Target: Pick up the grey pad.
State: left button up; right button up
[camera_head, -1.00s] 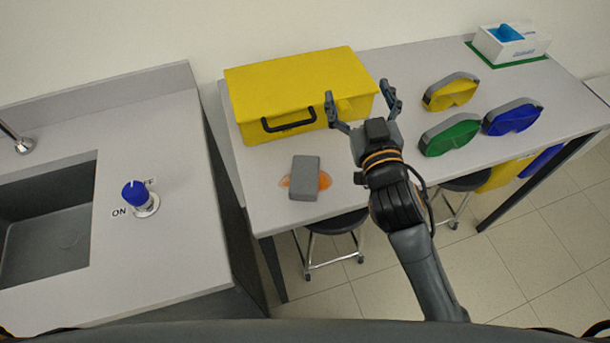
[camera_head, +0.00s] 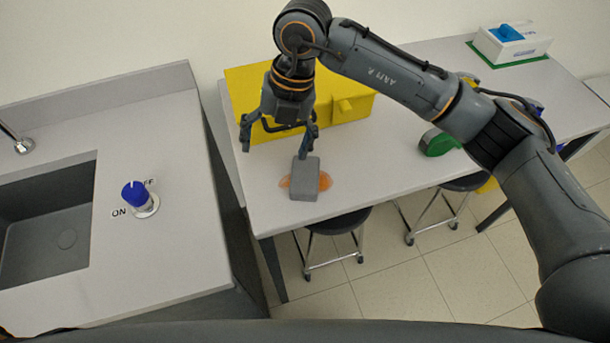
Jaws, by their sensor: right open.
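The grey pad (camera_head: 304,180) is a small rectangular block on the light grey table (camera_head: 370,165). It lies on an orange patch (camera_head: 325,181) that shows on both sides of it. My right gripper (camera_head: 274,150) is open and empty, pointing down above the table, just behind and to the left of the pad. Its right finger appears close to the pad's top edge; I cannot tell whether they touch. My left gripper is not in view.
A yellow case (camera_head: 350,108) stands behind my right gripper. A green goggle-like item (camera_head: 437,143) is partly hidden by my right arm. A white box (camera_head: 510,45) stands at the far right. A counter with a sink and blue knob (camera_head: 134,193) is at left.

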jog(key=w+d+m+t+h, duration=0.1)
jog(key=w+d+h, duration=0.2)
jog(key=d, duration=0.2)
jog(key=p, duration=0.2)
send_over(306, 171)
jog(key=f, duration=0.6)
jog(key=shift+a+f, duration=0.2)
jog(key=shift+f, duration=0.5)
jog(key=shift+f+p, duration=0.6)
jog(key=shift+p, duration=0.1)
notch_tip(306, 171, down, 4)
jog(key=shift+d+r+p, duration=0.15)
jog(key=shift+r+p, duration=0.05)
jog(key=shift+p, duration=0.5)
jog(key=shift+f, duration=0.3)
jog(key=c, duration=0.9)
